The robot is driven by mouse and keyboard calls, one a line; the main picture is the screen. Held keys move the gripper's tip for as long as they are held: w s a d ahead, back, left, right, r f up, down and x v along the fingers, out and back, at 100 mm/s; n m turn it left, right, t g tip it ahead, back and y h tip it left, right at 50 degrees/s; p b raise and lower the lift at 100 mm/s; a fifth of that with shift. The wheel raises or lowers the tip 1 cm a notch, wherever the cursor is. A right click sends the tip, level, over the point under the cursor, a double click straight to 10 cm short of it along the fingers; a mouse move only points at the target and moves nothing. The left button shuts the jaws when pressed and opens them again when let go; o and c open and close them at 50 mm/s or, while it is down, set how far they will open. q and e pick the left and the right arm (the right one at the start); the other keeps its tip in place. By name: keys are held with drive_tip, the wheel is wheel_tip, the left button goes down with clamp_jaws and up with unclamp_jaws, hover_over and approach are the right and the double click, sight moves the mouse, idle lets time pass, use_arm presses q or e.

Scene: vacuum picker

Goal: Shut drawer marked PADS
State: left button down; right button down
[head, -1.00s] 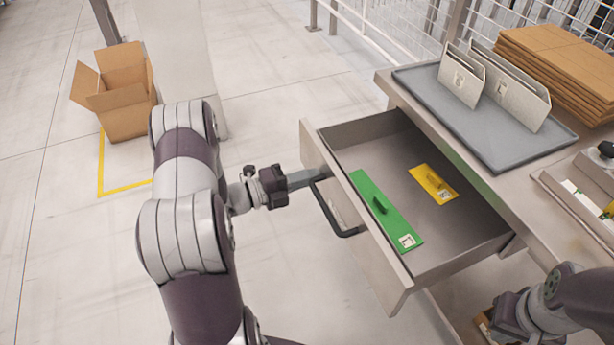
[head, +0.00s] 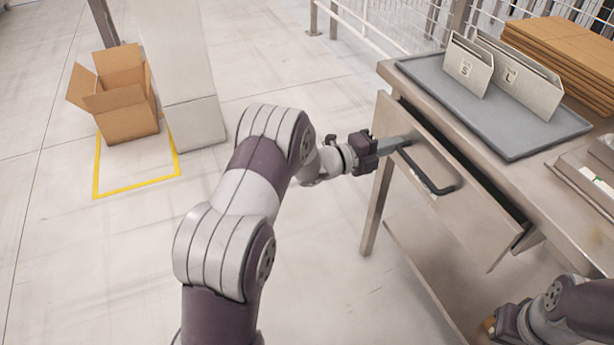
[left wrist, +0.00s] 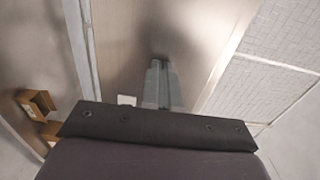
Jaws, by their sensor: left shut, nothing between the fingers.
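In the left wrist view the shut fingers (left wrist: 161,84) point at the drawer front (left wrist: 150,35). I cannot read any mark on the drawer. My right gripper (head: 492,325) is only partly in view at the lower right.
The bench top (head: 400,78) carries a grey tray (head: 480,125) with two upright dividers marked S and L. Flat cardboard (head: 560,60) is stacked behind. A lower shelf (head: 420,255) lies under the drawer. An open carton (head: 125,115) stands on the clear floor at the left.

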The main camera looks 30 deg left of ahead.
use_arm(q)
drive_tip(key=b+x, duration=0.2)
drive_tip(key=x, duration=0.4)
drive_tip(key=shift+w+d+r, duration=0.1)
drive_tip(key=shift+w+r, duration=0.1)
drive_tip(key=shift+r, duration=0.15)
